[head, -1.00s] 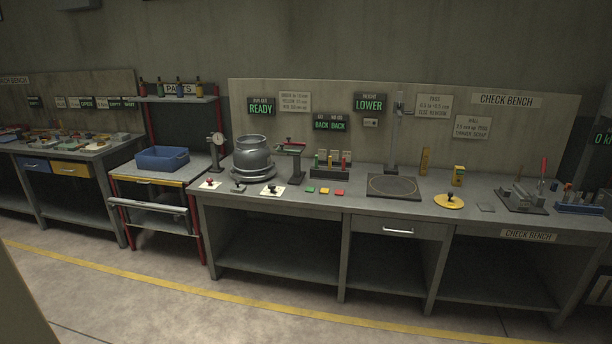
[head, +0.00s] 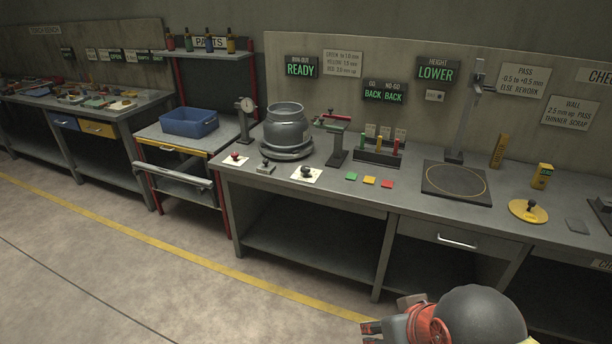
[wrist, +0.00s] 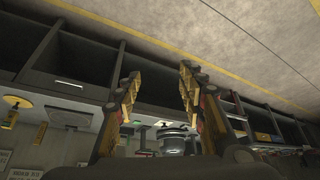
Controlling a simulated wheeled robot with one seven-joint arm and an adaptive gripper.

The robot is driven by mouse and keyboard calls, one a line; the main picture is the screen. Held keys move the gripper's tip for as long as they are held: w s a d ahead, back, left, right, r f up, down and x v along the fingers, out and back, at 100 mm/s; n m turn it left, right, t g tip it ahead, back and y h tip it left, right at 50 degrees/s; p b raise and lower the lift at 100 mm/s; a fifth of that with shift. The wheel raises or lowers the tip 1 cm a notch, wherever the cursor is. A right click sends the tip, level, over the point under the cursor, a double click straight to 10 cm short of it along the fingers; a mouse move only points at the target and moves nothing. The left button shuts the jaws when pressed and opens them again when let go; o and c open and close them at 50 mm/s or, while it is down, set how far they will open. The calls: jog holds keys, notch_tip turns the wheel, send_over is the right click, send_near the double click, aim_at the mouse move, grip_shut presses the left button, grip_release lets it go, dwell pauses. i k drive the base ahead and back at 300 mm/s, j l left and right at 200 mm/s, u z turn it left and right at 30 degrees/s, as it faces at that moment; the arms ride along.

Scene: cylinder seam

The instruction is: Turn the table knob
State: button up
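Several small knobs stand along the front left of the bench. A black knob (head: 306,173) sits on a white plate, a red-topped knob (head: 236,157) on another, and a small grey block with a dark knob (head: 266,167) lies between them. I cannot tell which is the table knob. A grey metal vessel (head: 286,128) stands on a round grey turntable (head: 287,152) behind them. My gripper (wrist: 161,74) is open and empty in the wrist view, its fingers wide apart. In the head view it is low at the bottom, in front of the bench and away from the knobs.
Green, yellow and red tiles (head: 370,181), a gauge rack (head: 378,155), a dark square plate (head: 456,183) and a yellow disc (head: 528,210) share the bench. A blue bin (head: 189,122) stands on a cart to the left. The floor (head: 120,275) in front is clear.

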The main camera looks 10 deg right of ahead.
aim_at(305, 170)
jog(key=i+j+z, duration=0.1)
jog(key=i, duration=0.4)
jog(key=i+j, duration=0.2)
jog(key=i, duration=0.35)
jog(key=i+j+z, duration=0.15)
jog(key=i, duration=0.35)
jog(key=i+j, duration=0.3)
jog(key=i, duration=0.2)
jog(key=i+j+z, duration=0.15)
jog(key=i, duration=0.35)
jog(key=j, duration=0.1)
